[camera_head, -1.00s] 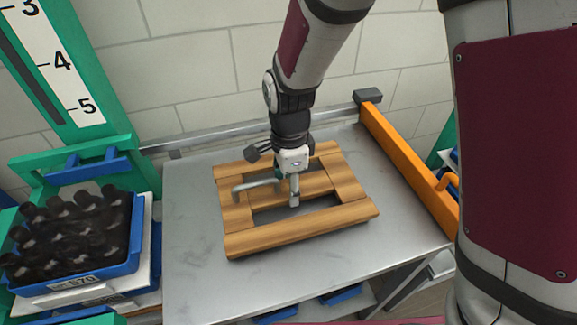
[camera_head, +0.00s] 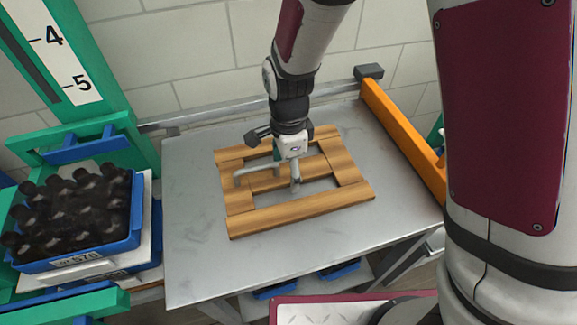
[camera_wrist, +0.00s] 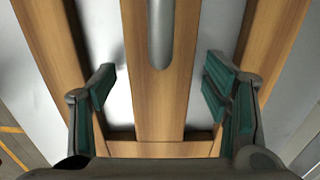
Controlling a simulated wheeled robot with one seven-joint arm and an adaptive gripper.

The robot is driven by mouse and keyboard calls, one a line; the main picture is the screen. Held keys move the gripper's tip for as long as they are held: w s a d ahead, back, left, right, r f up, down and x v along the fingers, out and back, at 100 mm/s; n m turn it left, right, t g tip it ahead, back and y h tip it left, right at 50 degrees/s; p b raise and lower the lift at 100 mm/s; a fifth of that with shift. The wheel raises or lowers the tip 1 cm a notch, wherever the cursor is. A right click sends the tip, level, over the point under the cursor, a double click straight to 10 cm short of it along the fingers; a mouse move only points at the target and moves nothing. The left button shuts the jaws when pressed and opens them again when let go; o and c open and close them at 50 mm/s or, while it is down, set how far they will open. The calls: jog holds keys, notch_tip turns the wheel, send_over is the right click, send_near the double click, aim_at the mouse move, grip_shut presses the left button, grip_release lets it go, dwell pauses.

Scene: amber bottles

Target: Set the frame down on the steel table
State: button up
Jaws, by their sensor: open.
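The wooden frame (camera_head: 300,213) lies flat on the steel table (camera_head: 195,262), with a middle bar and two openings. My gripper (camera_head: 268,180) is above the frame's middle bar, with its fingers spread wide. In the wrist view the fingers of my gripper (camera_wrist: 160,92) stand on either side of the middle bar (camera_wrist: 155,112), apart from it. A grey metal rod (camera_wrist: 160,35) lies over the bar in that view. Whether the fingertips reach below the bar's top cannot be told.
A blue crate of dark bottles (camera_head: 65,262) stands at the left beside a green post with a number scale (camera_head: 65,55). An orange rail (camera_head: 400,135) runs along the table's right edge. Bare steel surrounds the frame. A tiled wall is behind.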

aim_at(288, 171)
notch_tip(288, 171, up, 12)
jog(key=s+d+r+n+t+y, duration=0.1)
jog(key=s+d+r+n, duration=0.2)
jog(key=d+r, duration=0.2)
jog(key=s+d+r+n+t, duration=0.1)
jog(key=s+d+r+n, duration=0.15)
jog(key=d+r, duration=0.25)
jog(key=s+d+r+n+t+h, duration=0.1)
jog(key=s+d+r+n+t, duration=0.2)
jog(key=s+d+n, duration=0.5)
jog(key=s+r+n, duration=0.1)
jog(key=s, duration=0.1)
jog(key=shift+s+d+p, duration=0.25)
jog(key=shift+s+p, duration=0.1)
dwell(0.6)
